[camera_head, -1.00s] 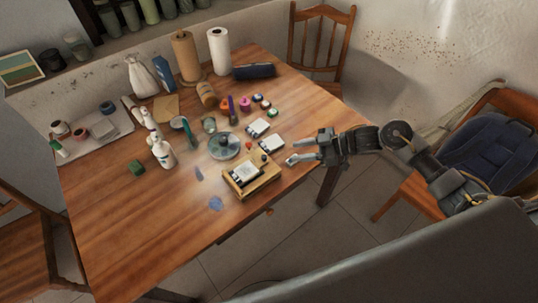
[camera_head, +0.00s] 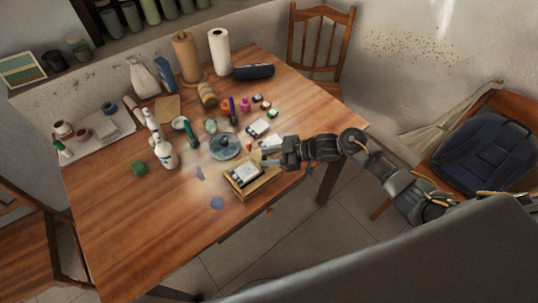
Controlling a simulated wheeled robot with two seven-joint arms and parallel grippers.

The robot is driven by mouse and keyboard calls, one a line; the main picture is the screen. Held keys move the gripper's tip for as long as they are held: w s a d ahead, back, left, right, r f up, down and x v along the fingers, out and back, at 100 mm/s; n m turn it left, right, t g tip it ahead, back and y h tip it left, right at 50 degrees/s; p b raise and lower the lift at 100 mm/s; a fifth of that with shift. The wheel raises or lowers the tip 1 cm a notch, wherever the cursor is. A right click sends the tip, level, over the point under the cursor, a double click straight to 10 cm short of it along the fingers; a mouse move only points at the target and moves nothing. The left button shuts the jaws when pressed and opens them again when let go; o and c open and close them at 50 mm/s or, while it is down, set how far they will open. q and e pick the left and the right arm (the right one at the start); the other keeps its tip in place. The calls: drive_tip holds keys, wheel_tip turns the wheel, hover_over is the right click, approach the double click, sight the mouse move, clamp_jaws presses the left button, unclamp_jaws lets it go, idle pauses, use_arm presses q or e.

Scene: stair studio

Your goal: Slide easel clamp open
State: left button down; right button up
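The small wooden table easel (camera_head: 264,186) sits near the table's front right edge. It holds a small white panel (camera_head: 246,174), tilted back. My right gripper (camera_head: 265,156) comes in from the right, just behind and above the easel's right end. Its two fingers look apart, with nothing seen between them. The clamp is too small to make out, and the gripper partly covers that end of the easel. I cannot tell whether the fingers touch the easel. My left gripper is not in view.
The wooden table (camera_head: 130,235) is clear at its front left. A grey round dish (camera_head: 224,147), white cards (camera_head: 258,127) and small paint jars (camera_head: 257,98) stand behind the easel. A white spray bottle (camera_head: 165,153) is to the left. A chair (camera_head: 485,150) stands at right.

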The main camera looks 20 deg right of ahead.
clamp_jaws()
drive_tip(key=shift+d, duration=0.1)
drive_tip(key=shift+w+d+b, duration=0.3)
drive_tip(key=shift+w+d, duration=0.1)
drive_tip(key=shift+d, duration=0.4)
unclamp_jaws()
drive_tip(key=shift+d, duration=0.15)
